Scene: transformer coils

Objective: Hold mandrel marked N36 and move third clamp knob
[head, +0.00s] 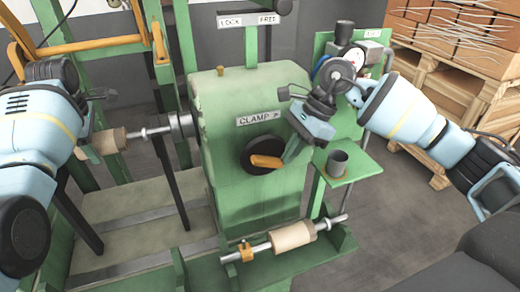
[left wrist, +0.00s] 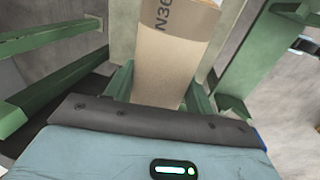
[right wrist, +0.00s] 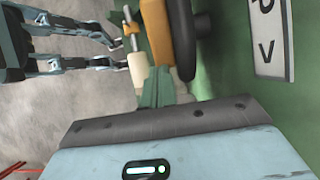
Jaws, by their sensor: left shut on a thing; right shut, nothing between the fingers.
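A tan mandrel (head: 108,140) sits on a metal shaft at the left of the green machine. It shows the mark N36 in the left wrist view (left wrist: 172,55). My left gripper (head: 88,152) is shut on this mandrel, with green fingers on either side of it. The clamp knob (head: 266,161) is an orange handle on a black disc, below a CLAMP label (head: 258,118) on the machine's front. My right gripper (head: 289,155) is shut and empty, its tips close beside the handle's right end. In the right wrist view the orange handle (right wrist: 157,38) lies just beyond the fingers; contact cannot be told.
A second tan mandrel (head: 292,236) lies on a shaft on the low front rack. A grey cup (head: 337,162) stands on a small green shelf (head: 352,172) right of the machine. LOCK and FREE labels (head: 248,20) are above. Pallets with brown boxes (head: 465,40) stand behind right.

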